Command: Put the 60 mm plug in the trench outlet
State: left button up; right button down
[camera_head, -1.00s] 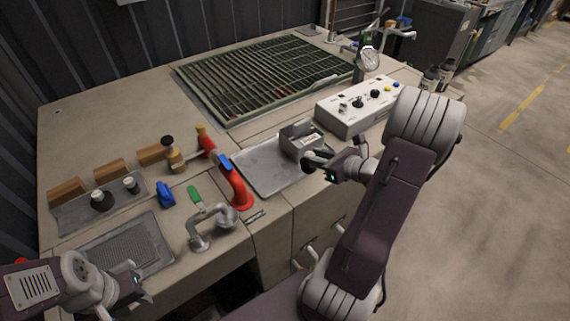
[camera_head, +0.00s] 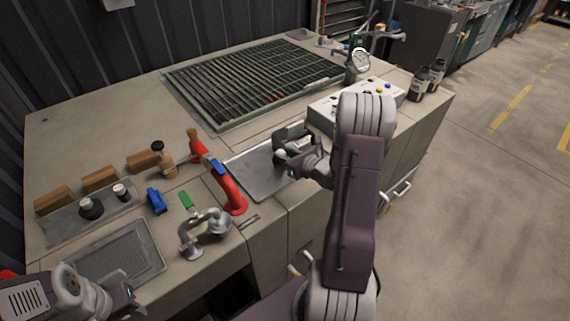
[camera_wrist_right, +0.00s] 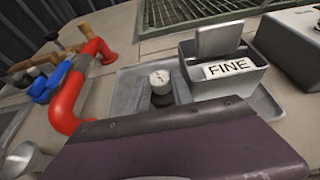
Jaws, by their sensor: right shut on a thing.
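My right gripper (camera_head: 290,160) is low over the right-hand grey tray, beside a grey box. It is shut on a small plug with a white top (camera_head: 280,156) and a dark lower part. The plug's white top also shows in the right wrist view (camera_wrist_right: 160,78); its size mark cannot be read, and my wrist hides the fingers there. Two more dark plugs with pale tops, a larger (camera_head: 90,207) and a smaller (camera_head: 121,191), stand on the left tray. My left gripper (camera_head: 128,302) is at the lower left, its fingers unclear. I cannot make out the trench outlet.
The grey box labelled FINE (camera_wrist_right: 230,72) stands on the right-hand tray (camera_head: 255,178). A red curved pipe (camera_head: 232,190) with a blue part is left of it. A large green grating (camera_head: 250,80) lies behind; a white control box (camera_head: 322,112) is at the right.

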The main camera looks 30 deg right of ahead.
aim_at(277, 165)
jog(key=shift+f, duration=2)
jog(key=shift+b, duration=0.3)
jog(key=shift+f, duration=0.15)
jog(key=c, duration=1.1)
grip_release()
